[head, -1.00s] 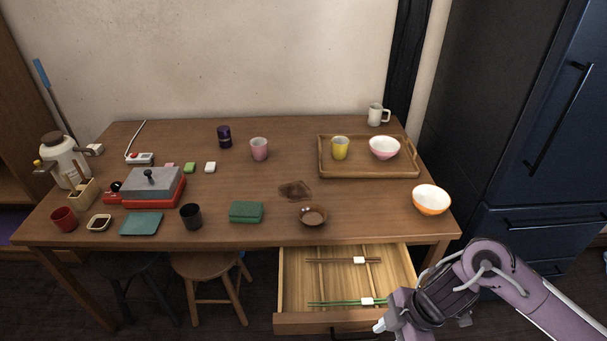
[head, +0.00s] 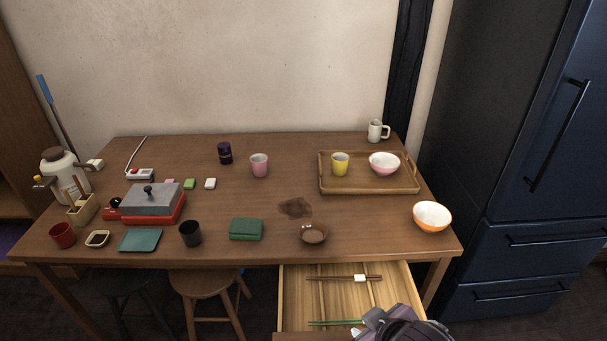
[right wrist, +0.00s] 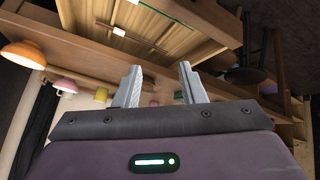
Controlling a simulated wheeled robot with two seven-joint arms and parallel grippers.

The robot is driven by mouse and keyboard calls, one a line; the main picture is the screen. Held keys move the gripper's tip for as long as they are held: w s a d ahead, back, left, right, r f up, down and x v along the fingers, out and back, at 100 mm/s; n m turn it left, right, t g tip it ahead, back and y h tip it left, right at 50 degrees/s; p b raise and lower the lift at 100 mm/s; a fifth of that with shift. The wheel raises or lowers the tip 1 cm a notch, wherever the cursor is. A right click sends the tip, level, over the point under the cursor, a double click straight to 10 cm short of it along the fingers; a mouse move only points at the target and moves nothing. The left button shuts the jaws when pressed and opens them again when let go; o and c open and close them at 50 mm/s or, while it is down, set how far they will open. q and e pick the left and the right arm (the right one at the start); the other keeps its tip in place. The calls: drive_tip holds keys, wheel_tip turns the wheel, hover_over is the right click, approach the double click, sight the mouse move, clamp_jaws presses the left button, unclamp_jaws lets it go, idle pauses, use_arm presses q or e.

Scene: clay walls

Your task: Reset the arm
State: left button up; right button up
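My right gripper (head: 358,332) shows at the bottom edge of the head view, over the front of the open drawer (head: 296,300); most of my arm is cut off. In the right wrist view its two grey fingers (right wrist: 158,68) stand apart with nothing between them. In the drawer lie brown chopsticks with a white band (head: 342,278) and green chopsticks (head: 326,323), partly hidden by my gripper. My left gripper is not in view.
The wooden table (head: 285,180) carries a tray (head: 328,186), an orange bowl (head: 432,217), a brown dish (head: 313,233), several cups and a red-based grill (head: 150,202). A stool (head: 203,284) stands below. A dark fridge (head: 525,140) is at right.

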drive_tip(key=s+d+f+m+g+h, duration=0.2)
drive_tip(key=s+d+f+m+g, duration=0.25)
drive_tip(key=s+d, duration=0.35)
drive_tip(key=s+f, duration=0.3)
drive_tip(key=f, duration=2.6)
drive_tip(key=s+d+f+g, duration=0.2)
drive_tip(key=s+f, duration=1.4)
drive_tip(key=s, duration=0.3)
drive_tip(key=shift+d+f+p, duration=0.2)
drive_tip(key=shift+d+p, duration=0.1)
drive_tip(key=shift+p, duration=0.15)
drive_tip(key=shift+c, duration=0.4)
